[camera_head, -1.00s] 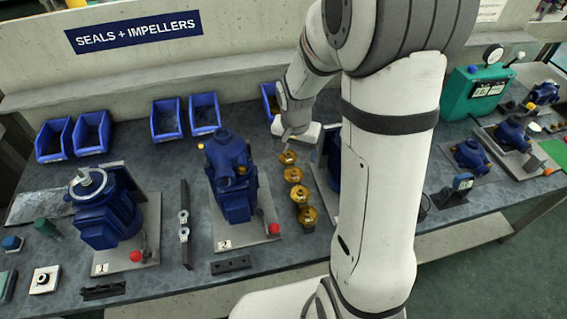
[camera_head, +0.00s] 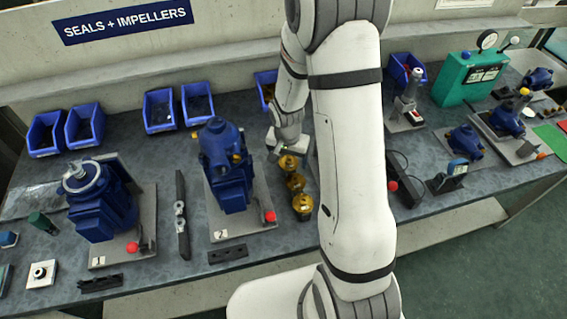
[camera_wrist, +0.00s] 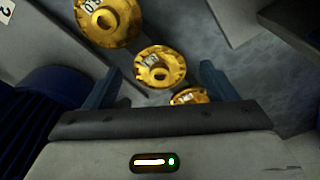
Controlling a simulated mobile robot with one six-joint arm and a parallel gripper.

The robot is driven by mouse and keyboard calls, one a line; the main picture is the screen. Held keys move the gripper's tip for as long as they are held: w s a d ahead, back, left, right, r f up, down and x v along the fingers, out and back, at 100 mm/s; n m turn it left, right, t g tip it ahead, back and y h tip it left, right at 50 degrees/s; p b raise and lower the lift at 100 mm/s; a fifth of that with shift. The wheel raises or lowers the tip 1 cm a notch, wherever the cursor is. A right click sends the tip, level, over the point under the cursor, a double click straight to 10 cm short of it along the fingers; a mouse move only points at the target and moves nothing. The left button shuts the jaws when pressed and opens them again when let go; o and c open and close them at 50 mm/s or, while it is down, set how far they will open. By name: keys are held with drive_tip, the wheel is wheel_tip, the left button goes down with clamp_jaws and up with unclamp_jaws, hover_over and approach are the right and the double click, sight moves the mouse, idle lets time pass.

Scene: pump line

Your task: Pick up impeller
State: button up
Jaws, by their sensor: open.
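Several gold impellers stand in a row on the bench, right of pump 2. Three show in the head view: a far one (camera_head: 287,164), a middle one (camera_head: 295,182) and a near one (camera_head: 303,204). My gripper (camera_head: 287,151) is low over the far end of the row; its fingertips are hard to make out there. In the wrist view my open gripper (camera_wrist: 160,83) has dark fingers on both sides of one impeller (camera_wrist: 160,67). A larger-looking impeller (camera_wrist: 108,20) lies beyond at upper left, and another (camera_wrist: 189,96) is partly hidden by the gripper body.
Pump 2 (camera_head: 226,165) and its base plate (camera_head: 258,216) stand close left of the row. Pump 1 (camera_head: 100,205) is farther left. Blue bins (camera_head: 161,111) line the back. My arm hides the bench just right of the row.

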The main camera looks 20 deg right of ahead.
drive_tip(key=shift+c, duration=0.2)
drive_tip(key=c, duration=1)
drive_tip(key=shift+c, duration=0.2)
drive_tip(key=shift+r, duration=0.15)
